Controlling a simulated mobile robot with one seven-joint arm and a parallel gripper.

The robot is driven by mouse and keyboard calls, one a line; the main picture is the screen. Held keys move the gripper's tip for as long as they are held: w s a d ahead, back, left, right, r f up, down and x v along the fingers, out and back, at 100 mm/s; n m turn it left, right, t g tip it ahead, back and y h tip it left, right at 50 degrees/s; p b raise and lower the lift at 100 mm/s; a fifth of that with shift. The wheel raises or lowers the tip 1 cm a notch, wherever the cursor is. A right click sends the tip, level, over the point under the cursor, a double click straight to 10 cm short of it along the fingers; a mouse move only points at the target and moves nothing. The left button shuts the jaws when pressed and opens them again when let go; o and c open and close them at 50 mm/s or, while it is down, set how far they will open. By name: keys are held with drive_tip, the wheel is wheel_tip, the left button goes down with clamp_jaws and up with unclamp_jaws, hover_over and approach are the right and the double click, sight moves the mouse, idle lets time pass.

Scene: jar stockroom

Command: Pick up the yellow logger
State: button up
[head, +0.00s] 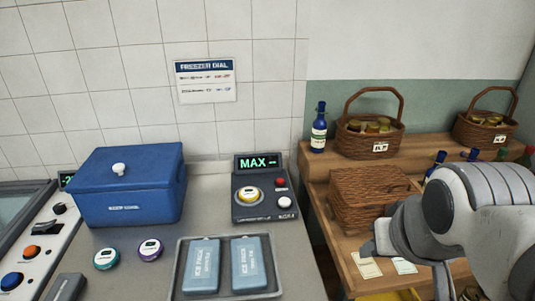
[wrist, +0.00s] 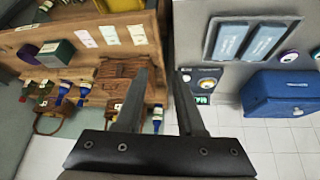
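The yellow logger (head: 248,195) is a small round disc with a yellow rim and a pale face. It rests on the dark dial unit (head: 265,213) with the green "MAX" display, at the back of the grey counter. In the wrist view the yellow logger (wrist: 208,82) shows small, just right of my right finger. My gripper (wrist: 162,71) is open, with nothing between its fingers. It is well above the surfaces and apart from the logger. In the head view my arm is at the right, over the wooden shelf, and the fingertips are not clearly seen.
A teal logger (head: 106,259) and a purple logger (head: 150,250) lie on the counter. A blue lidded box (head: 130,190) stands behind them. A tray (head: 175,275) holds two ice packs. Wicker baskets (head: 370,138) and bottles (head: 319,130) stand on the wooden shelves at right.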

drive_tip(key=o, duration=0.9)
drive_tip(key=w+f+t+b, duration=0.1)
drive_tip(key=w, duration=0.3)
drive_tip(key=w+f+n+b, duration=0.1)
drive_tip(key=w+f+b, duration=0.1)
drive_tip(key=w, duration=0.2)
drive_tip(key=w+f+t+b, duration=0.1)
drive_tip(key=w+f, duration=0.1)
drive_tip(key=w, duration=0.2)
drive_tip(key=shift+a+f+t, duration=0.15)
drive_tip(key=shift+t, duration=0.15)
drive_tip(key=n+t+y+b, duration=0.4)
drive_tip(key=n+y+b, duration=0.2)
drive_tip(key=y+b, duration=0.35)
approach(249, 193)
drive_tip(key=w+a+h+b, duration=0.1)
drive_tip(key=w+a+b, duration=0.1)
drive_tip(key=b, duration=0.1)
drive_tip(key=b+x, duration=0.1)
drive_tip(key=x, duration=0.3)
drive_tip(key=shift+w+f, duration=0.2)
drive_tip(key=shift+w+a, duration=0.2)
drive_tip(key=shift+w, duration=0.15)
